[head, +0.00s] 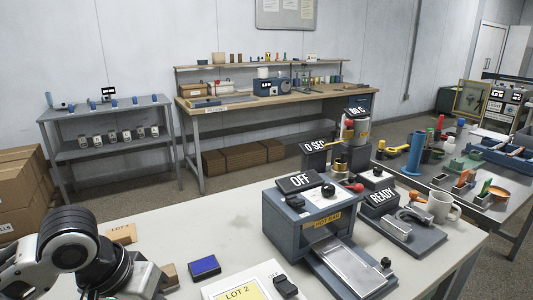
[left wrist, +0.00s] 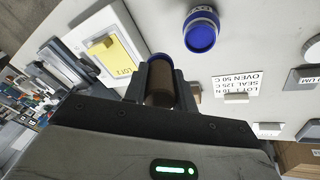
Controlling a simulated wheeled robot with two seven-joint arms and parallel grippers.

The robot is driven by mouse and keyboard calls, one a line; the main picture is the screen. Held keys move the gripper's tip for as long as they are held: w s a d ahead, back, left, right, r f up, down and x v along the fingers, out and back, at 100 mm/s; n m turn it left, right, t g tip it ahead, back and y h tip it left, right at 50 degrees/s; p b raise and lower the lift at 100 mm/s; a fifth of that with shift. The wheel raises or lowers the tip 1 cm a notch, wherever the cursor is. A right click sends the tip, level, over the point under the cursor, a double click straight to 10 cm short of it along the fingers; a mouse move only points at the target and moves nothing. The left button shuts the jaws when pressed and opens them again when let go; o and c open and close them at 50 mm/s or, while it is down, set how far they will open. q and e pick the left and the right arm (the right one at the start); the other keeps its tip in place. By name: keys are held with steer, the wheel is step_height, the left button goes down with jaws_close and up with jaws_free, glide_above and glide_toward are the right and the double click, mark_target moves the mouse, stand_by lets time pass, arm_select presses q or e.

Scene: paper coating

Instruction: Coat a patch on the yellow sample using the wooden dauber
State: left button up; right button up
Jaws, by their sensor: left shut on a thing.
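The yellow sample (head: 239,292), marked LOT 2, lies on a white board at the bottom of the head view, partly cut off. It also shows at upper left in the left wrist view (left wrist: 124,60). My left gripper (left wrist: 160,86) is shut on the brown wooden dauber (left wrist: 160,88), beside the sample's board. A blue edge shows at the dauber's far end. In the head view my left gripper's fingers are hidden or out of frame. A blue-topped round container (left wrist: 201,34) stands on the table in the left wrist view. My right gripper is not in view.
A blue pad (head: 204,267) lies left of the sample's board. A brown block (head: 169,276) is near my left wrist. The hot bar machine (head: 310,222) stands to the right, with a metal tray in front. A printed card (left wrist: 237,84) lies on the table.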

arm_select(q)
steer(key=shift+w+d+n, duration=0.15)
steer(key=shift+d+n, duration=0.15)
steer(key=shift+d, duration=0.2)
steer(key=shift+a+r, duration=0.1)
steer(key=shift+a, duration=0.45)
steer(key=shift+m+g+h, duration=0.3)
steer(key=shift+m, duration=0.2)
steer(key=a+f+b, duration=0.1)
steer(key=s+a+b, duration=0.1)
steer(key=a, duration=0.1)
steer(key=s+a+f+b, duration=0.1)
steer(key=shift+s+a+f, duration=0.2)
steer(key=shift+s+f, duration=0.05)
steer(key=shift+f, duration=0.05)
steer(key=shift+f+b, duration=0.6)
steer(key=shift+b, duration=0.6)
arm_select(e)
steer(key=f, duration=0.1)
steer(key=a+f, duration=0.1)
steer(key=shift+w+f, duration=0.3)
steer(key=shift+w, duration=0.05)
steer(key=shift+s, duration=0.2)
arm_select(q)
steer(key=shift+f, duration=0.45)
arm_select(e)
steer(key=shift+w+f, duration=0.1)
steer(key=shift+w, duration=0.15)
